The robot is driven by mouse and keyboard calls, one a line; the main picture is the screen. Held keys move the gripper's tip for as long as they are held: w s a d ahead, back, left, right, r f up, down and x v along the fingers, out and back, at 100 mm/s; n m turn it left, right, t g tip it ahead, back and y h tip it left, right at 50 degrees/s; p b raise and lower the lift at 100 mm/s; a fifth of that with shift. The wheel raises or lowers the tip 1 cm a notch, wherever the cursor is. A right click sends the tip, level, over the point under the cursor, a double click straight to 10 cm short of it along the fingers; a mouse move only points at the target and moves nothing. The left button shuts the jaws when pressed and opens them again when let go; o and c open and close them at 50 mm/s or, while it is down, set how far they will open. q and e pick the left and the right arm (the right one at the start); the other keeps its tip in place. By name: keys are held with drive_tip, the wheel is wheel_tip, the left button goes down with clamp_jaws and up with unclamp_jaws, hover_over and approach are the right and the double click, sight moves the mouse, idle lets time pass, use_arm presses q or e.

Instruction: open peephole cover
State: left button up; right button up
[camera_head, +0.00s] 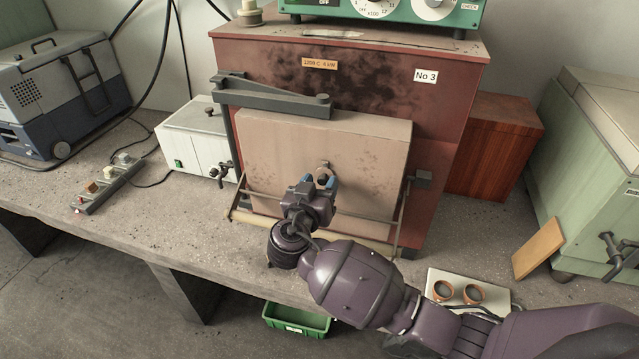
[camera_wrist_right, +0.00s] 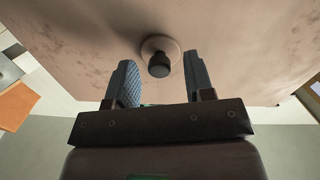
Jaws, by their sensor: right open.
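The peephole cover (camera_head: 323,168) is a small round fitting on the pale front door (camera_head: 262,150) of the red-brown furnace (camera_head: 345,80). In the right wrist view the cover (camera_wrist_right: 159,58) shows as a light disc with a dark knob sticking out. My right gripper (camera_head: 318,182) is in front of the door at the cover. Its blue-padded fingers are open, one on each side of the knob in the wrist view, with gaps beside it. I cannot tell how far the fingertips are from the door. My left gripper is out of view.
A dark hinge arm (camera_head: 272,99) crosses the door's top, and a thin rail (camera_head: 240,212) runs round its lower front. A white box (camera_head: 197,135) stands left. A plate with two orange-rimmed cups (camera_head: 444,291) lies right of my arm. A green bin (camera_head: 296,320) sits below the bench.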

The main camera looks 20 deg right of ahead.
drive_tip(key=shift+c, duration=0.3)
clamp_jaws()
